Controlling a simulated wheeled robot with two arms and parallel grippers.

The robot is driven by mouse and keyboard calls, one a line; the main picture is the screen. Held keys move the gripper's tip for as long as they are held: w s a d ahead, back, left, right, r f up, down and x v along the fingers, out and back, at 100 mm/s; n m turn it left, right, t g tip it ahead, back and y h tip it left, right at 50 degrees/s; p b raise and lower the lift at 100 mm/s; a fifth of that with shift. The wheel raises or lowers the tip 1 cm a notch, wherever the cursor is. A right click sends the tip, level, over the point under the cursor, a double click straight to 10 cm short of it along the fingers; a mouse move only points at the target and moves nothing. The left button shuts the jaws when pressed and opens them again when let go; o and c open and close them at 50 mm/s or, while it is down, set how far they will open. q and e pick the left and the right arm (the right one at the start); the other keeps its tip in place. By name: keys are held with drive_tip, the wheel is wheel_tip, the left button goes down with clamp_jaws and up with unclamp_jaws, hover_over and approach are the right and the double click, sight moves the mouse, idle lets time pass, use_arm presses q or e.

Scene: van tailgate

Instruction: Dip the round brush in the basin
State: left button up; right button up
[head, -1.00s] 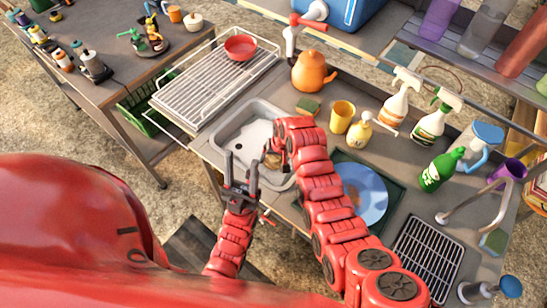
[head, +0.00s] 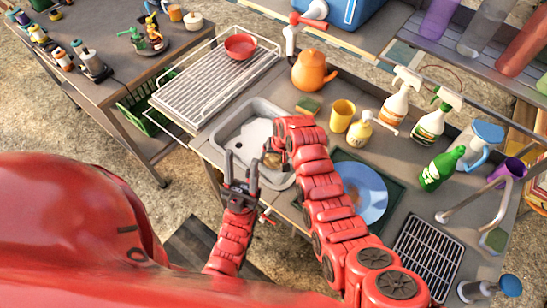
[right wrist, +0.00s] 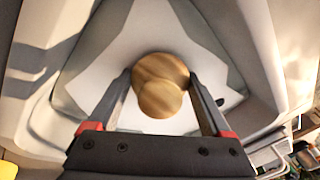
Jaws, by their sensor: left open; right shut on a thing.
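The round brush has a round wooden top. It shows in the right wrist view (right wrist: 160,85) between the two fingers of my right gripper (right wrist: 161,92), which is shut on it. In the head view the brush (head: 273,160) is small and partly hidden by my right arm, at the near right part of the basin (head: 218,134). The basin's pale walls also surround the brush in the right wrist view (right wrist: 60,98). The brush's underside is hidden, so I cannot tell whether it touches the white area inside. My left gripper (head: 241,166) is open and empty at the basin's near edge.
A dish rack (head: 215,65) with a red bowl (head: 240,46) stands left of the basin. An orange kettle (head: 312,72), sponge (head: 308,105), yellow cup (head: 342,115) and soap bottle (head: 360,133) stand behind and right. A blue plate (head: 370,198) lies right of my right arm.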

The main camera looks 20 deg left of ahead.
wheel_tip(320, 180, up, 12)
drive_tip(key=p, duration=0.3)
drive_tip(key=shift+w+f, duration=0.1)
drive_tip(key=shift+f, duration=0.05)
drive_tip(key=shift+r+p, duration=0.35)
drive_tip(key=shift+r, duration=0.3)
idle(0.9)
